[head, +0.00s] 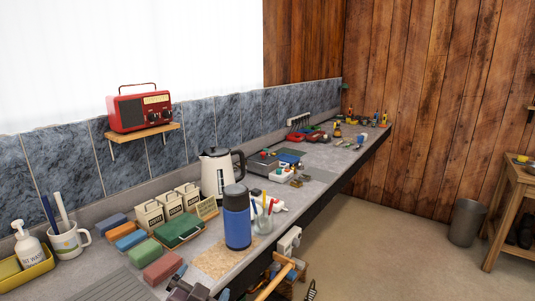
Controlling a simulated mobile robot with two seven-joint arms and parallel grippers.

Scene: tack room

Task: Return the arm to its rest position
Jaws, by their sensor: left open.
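My left gripper (201,283) shows at the bottom edge of the head view, in front of the counter's near edge. Its dark jaws are apart and I see nothing between them. The rest of the left arm is mostly cut off by the frame. A blue bottle with a dark lid (237,217) stands upright on a cork mat (208,262), beyond the gripper and apart from it. A pink-red block (162,269) lies on the counter just behind the gripper. My right gripper is not in view.
The long counter (232,266) holds a kettle (216,174), a mug (68,241), a yellow tray (35,271), small canisters (171,205) and coloured blocks. Tools with wooden handles (275,281) stand below its front edge. A bin (466,222) and wooden table stand right; the floor between is clear.

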